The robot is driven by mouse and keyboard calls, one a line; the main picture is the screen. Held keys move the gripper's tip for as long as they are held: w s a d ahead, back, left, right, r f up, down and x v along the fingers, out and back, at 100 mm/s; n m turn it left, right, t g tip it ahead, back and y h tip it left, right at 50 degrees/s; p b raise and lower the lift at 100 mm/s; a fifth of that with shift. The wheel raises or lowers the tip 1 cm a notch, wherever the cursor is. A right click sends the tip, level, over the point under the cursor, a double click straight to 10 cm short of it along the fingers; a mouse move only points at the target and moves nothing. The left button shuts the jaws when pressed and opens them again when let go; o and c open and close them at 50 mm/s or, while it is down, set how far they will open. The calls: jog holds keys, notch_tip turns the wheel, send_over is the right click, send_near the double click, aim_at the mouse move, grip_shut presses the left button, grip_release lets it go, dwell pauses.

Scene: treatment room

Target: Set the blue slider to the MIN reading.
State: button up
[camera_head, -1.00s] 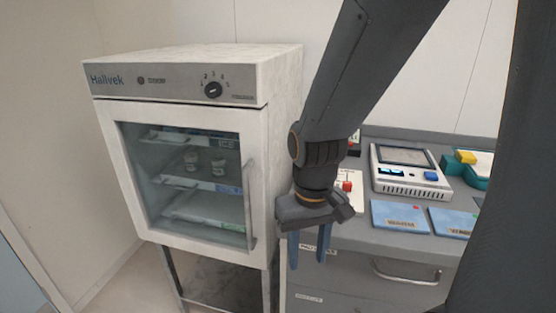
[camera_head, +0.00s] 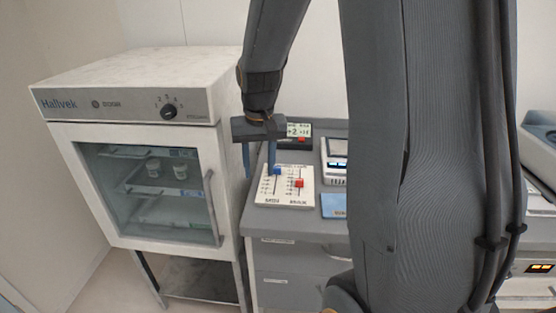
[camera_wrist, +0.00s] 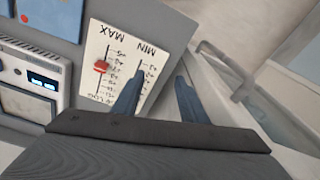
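A white slider panel (camera_head: 284,190) lies on the grey counter, with two scales labelled MIN and MAX. The blue slider (camera_head: 277,171) is near the far end of the MIN scale in the head view. A red slider (camera_head: 299,183) is on the MAX scale and also shows in the wrist view (camera_wrist: 101,66). My gripper (camera_head: 259,168) is open and empty, with its blue fingers pointing down near the panel's left edge. In the wrist view one finger (camera_wrist: 128,96) overlaps the MIN scale, and I cannot make out the blue slider separately there.
A small display unit (camera_head: 298,131) stands behind the panel. A white device (camera_head: 335,163) is to its right. A white glass-door cabinet (camera_head: 120,90) stands close on the left. My arm hides much of the counter's right part.

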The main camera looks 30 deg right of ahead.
aim_at(277, 167)
jog(key=w+d+m, duration=0.1)
jog(key=w+d, duration=0.1)
jog(key=d, duration=0.1)
jog(key=w+d+m+g, duration=0.1)
jog(key=w+d, duration=0.2)
jog(key=w+d+m, duration=0.1)
jog(key=w+d, duration=0.2)
jog(key=shift+w+d+r, duration=0.2)
jog(key=shift+d, duration=0.15)
jog(key=shift+d+f, duration=0.15)
jog(key=shift+f, duration=0.05)
jog(key=shift+f+p, duration=1.1)
jog(key=shift+f, duration=2.55)
jog(key=shift+c, duration=0.3)
grip_shut()
